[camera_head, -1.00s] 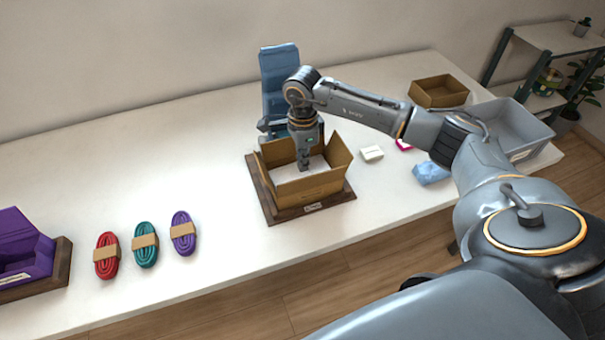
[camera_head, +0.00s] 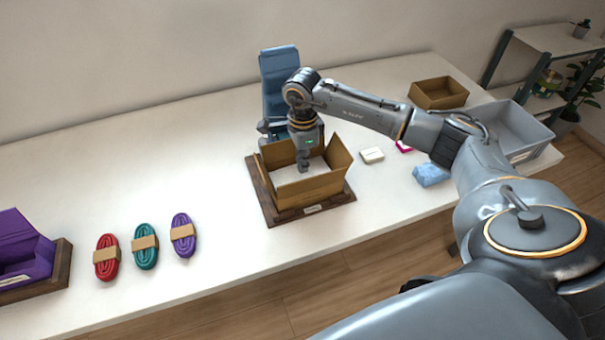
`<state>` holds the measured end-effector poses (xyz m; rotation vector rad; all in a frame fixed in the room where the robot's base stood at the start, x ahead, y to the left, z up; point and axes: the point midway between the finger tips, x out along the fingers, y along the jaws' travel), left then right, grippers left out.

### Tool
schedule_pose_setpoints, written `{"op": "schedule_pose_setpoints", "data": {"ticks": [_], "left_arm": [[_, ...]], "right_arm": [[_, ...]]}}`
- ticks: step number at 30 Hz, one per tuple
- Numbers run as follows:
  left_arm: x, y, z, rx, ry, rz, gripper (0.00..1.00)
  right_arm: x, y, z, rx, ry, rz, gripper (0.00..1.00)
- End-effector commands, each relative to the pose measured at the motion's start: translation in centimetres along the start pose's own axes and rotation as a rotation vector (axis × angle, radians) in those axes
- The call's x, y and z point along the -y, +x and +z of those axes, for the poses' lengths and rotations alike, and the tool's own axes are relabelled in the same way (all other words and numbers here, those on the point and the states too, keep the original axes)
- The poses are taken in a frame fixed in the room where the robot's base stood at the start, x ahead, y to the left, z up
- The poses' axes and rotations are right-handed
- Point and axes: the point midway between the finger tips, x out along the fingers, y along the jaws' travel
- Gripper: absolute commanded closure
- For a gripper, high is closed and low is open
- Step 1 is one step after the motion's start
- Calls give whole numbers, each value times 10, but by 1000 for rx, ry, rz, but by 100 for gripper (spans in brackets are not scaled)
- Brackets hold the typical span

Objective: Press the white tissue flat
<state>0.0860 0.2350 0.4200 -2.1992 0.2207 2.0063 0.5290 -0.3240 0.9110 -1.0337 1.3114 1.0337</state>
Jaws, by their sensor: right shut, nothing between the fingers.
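The white tissue (camera_head: 287,175) lies inside the open brown cardboard box (camera_head: 311,190), partly hidden by the box walls and my gripper. The box stands with its flaps up on a dark wooden board (camera_head: 270,214). My right gripper (camera_head: 304,170) points down into the box, shut and empty, with its fingertips at the tissue. I cannot tell how hard they touch it. My left gripper is not in view.
Red (camera_head: 107,257), teal (camera_head: 145,246) and purple (camera_head: 183,235) cord bundles lie to the left, near a purple box (camera_head: 25,250). A blue stand (camera_head: 280,80) is behind the box. A white block (camera_head: 372,155), blue cloth (camera_head: 430,175) and grey bin (camera_head: 515,130) are right.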

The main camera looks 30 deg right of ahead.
Motion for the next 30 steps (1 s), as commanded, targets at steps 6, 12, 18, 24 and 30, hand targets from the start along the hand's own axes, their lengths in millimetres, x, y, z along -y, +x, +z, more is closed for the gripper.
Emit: {"op": "schedule_pose_setpoints", "data": {"ticks": [6,12,18,24,30], "left_arm": [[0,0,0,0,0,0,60],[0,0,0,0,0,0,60],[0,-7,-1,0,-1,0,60],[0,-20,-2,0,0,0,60],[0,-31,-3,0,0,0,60]], "right_arm": [[0,0,0,0,0,0,100],[0,0,0,0,0,0,100],[0,-11,0,0,0,-1,100],[0,-32,0,0,-1,-1,100],[0,-52,0,0,0,-1,100]]}}
